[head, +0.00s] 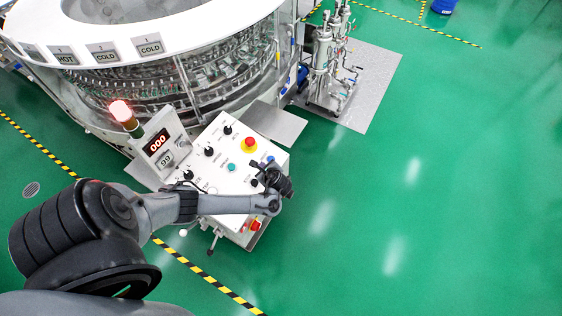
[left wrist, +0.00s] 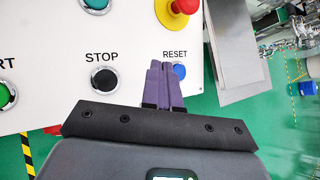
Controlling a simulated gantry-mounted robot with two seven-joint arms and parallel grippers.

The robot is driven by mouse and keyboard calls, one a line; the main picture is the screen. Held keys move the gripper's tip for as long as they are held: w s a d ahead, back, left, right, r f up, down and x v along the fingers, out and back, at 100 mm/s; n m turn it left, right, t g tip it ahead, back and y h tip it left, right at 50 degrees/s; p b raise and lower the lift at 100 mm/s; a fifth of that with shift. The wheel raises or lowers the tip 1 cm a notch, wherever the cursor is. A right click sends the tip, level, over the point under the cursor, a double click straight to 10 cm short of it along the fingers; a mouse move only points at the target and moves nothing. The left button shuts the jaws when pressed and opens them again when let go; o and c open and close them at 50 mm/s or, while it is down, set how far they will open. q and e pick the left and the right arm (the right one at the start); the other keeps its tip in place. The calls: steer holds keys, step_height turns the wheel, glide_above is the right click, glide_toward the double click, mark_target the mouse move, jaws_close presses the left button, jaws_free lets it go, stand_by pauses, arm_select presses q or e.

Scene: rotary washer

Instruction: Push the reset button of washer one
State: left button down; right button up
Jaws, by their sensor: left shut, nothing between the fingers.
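The blue reset button (left wrist: 180,71), under the label RESET, shows in the left wrist view just right of my fingertips and is partly covered by them. My left gripper (left wrist: 162,66) is shut with its purple fingers together and nothing between them. In the head view my left gripper (head: 268,168) is over the right edge of the white control panel (head: 222,184), close to the blue button (head: 270,159). I cannot tell whether the fingers touch the panel or the button. My right gripper is not in view.
A black STOP button (left wrist: 104,79) lies left of the fingers. A red emergency knob (head: 249,145) on yellow and a green button (head: 232,167) are close by. The round washer (head: 200,75) stands behind the panel. Open green floor (head: 420,220) lies to the right.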

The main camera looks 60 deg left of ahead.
arm_select(q)
steer(key=w+a+r+t+b, duration=0.1)
steer(key=w+a+r+b, duration=0.1)
steer(key=w, duration=0.6)
steer(key=shift+w+a+r+n+y, duration=0.2)
steer(key=shift+r+n+y, duration=0.15)
steer(key=shift+r, duration=0.55)
steer(key=shift+f+b, duration=0.15)
steer(key=shift+b, duration=0.15)
steer(key=b, duration=0.8)
glide_above(273, 157)
steer(key=d, duration=0.3)
steer(key=f, duration=0.4)
steer(key=s+f, duration=0.1)
steer(key=f, duration=0.1)
steer(key=shift+s+a+f+b, duration=0.15)
steer(key=shift+f+b, duration=0.15)
steer(key=shift+f, duration=0.25)
steer(key=shift+a+f+b, duration=0.15)
steer(key=shift+f+b, duration=0.1)
steer(key=shift+f, duration=0.3)
steer(key=shift+a+f, duration=0.1)
steer(key=shift+f, duration=0.2)
